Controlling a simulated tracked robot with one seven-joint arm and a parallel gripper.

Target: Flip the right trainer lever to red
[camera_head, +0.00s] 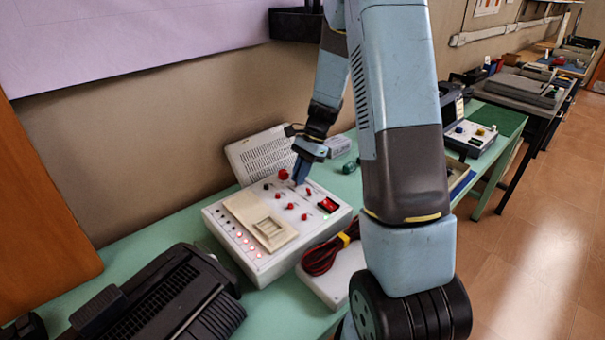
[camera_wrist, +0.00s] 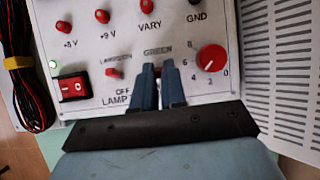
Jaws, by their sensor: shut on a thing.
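The trainer (camera_head: 300,236) is a white box with a sloped control panel on the green table. It also fills the upper part of the wrist view (camera_wrist: 189,101). My gripper (camera_head: 299,172) reaches down onto the panel's far part. In the wrist view, its two blue fingers (camera_wrist: 159,72) are closed around a small red lever (camera_wrist: 166,64) just under the "GREEN" label. The fingers hide most of that lever, so its tilt is unclear. A second small red lever (camera_wrist: 115,73) stands to the left, under a "LAMPS/ON" label and above "OFF".
A red dial knob (camera_wrist: 211,58) lies close right of my fingers. A red rocker switch (camera_wrist: 73,87) is at the left. Red-black cables (camera_head: 330,255) lie beside the trainer.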

